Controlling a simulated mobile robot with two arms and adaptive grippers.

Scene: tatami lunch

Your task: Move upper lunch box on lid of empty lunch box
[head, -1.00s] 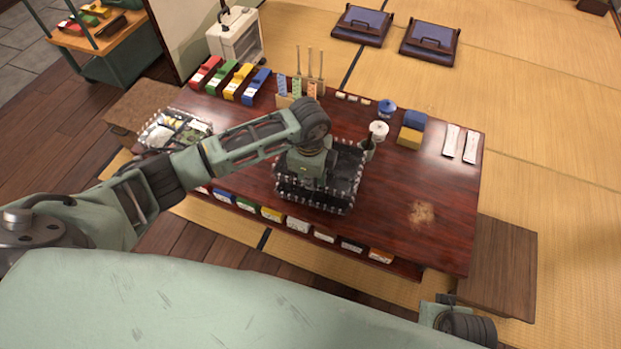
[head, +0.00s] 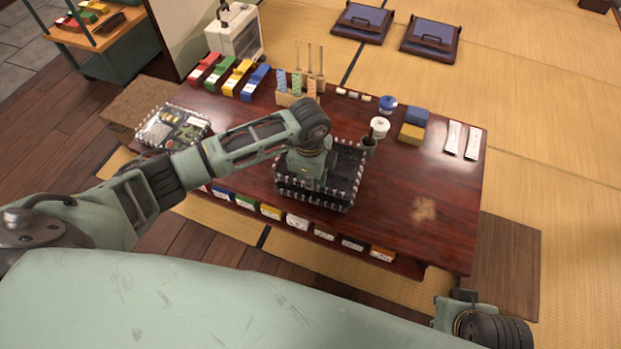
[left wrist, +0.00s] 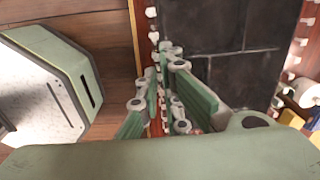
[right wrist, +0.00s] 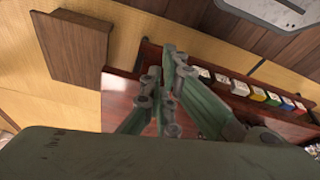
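A black lunch box stack (head: 349,163) with pale beaded rims stands mid-table in the head view. Its dark floor (left wrist: 240,80) and beaded rim show in the left wrist view. My left gripper (left wrist: 168,75) is down at the stack, its narrow-set fingers on either side of a beaded wall, seemingly shut on it. My arm hides the wall contact in the head view. Another beaded lunch box (head: 172,128), holding food in compartments, sits at the table's left end. My right gripper (right wrist: 160,75) has its fingers close together and empty, away from both boxes.
Red, green, yellow and blue boxes (head: 230,76) line the back left. A utensil holder (head: 297,99), white cup (head: 379,127), dark cup (head: 369,144), blue-yellow blocks (head: 412,127) and white packets (head: 461,140) stand behind and right. The table's right front (head: 420,235) is mostly clear.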

